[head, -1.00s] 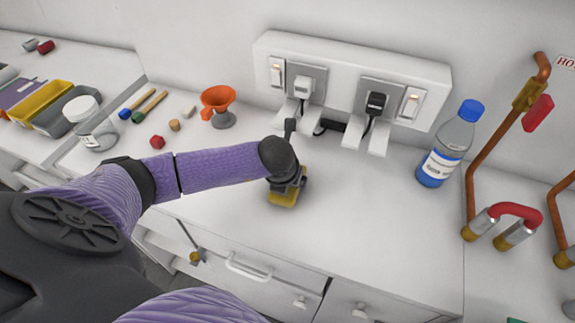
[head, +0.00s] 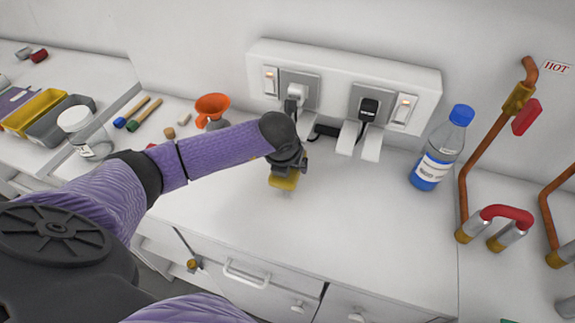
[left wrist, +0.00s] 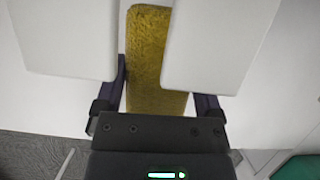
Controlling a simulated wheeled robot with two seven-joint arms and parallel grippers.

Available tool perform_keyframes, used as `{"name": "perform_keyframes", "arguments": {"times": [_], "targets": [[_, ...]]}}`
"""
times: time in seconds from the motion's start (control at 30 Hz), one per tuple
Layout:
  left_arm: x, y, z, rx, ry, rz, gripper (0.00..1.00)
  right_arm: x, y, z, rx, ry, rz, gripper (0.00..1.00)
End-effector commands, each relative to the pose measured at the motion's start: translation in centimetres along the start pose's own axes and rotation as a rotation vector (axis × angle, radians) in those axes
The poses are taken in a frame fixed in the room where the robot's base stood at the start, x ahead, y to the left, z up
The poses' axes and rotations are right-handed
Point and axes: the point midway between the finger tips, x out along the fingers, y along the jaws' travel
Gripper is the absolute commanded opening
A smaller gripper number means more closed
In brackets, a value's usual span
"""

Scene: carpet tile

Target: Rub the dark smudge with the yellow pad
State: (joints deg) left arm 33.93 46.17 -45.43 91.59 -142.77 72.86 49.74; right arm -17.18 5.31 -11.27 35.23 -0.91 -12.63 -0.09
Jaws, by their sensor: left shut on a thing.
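My left gripper (head: 287,168) is shut on the yellow pad (head: 283,183), over the white counter (head: 340,225) in front of the wall sockets. The pad shows below the fingers; I cannot tell whether it touches the counter. I see no dark smudge in either view; the arm, gripper and pad cover part of the counter. My right gripper is not in view.
A blue-capped bottle (head: 442,150) and copper pipes (head: 490,125) stand right. An orange funnel (head: 212,106), brushes (head: 145,113) and a jar (head: 85,135) are left. The front-right counter is clear.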

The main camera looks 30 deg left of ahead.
Motion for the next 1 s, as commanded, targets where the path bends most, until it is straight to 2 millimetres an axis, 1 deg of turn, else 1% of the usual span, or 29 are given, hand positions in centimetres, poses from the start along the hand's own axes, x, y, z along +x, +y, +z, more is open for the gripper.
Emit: {"name": "perform_keyframes", "arguments": {"times": [0.03, 0.1, 0.3, 0.4, 0.47, 0.6, 0.67, 1.0], "targets": [[-1.1, 0.0, 0.5, 0.0, -0.003, -0.001, 0.3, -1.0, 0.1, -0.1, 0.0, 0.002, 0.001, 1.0], [-1.6, 0.0, 0.7, 0.0, -0.003, -0.001, 0.3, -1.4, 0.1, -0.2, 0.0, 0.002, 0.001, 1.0], [-1.3, 0.0, 0.6, 0.0, -0.003, -0.001, 0.3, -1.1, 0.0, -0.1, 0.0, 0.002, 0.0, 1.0], [-1.6, 0.0, 0.8, 0.0, -0.004, -0.001, 0.3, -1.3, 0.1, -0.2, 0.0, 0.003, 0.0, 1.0], [-2.1, 0.0, 1.0, 0.0, -0.005, -0.001, 0.3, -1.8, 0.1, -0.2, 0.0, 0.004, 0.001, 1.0], [-3.9, 0.0, 1.8, 0.0, -0.006, -0.001, 0.3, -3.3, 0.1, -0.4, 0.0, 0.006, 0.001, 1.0], [-4.4, 0.0, 1.9, 0.0, -0.006, 0.0, 0.3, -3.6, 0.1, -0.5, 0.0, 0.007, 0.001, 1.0], [-4.2, 0.0, 1.9, -0.001, -0.008, -0.002, 0.3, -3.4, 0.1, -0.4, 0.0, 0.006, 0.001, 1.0]]}}
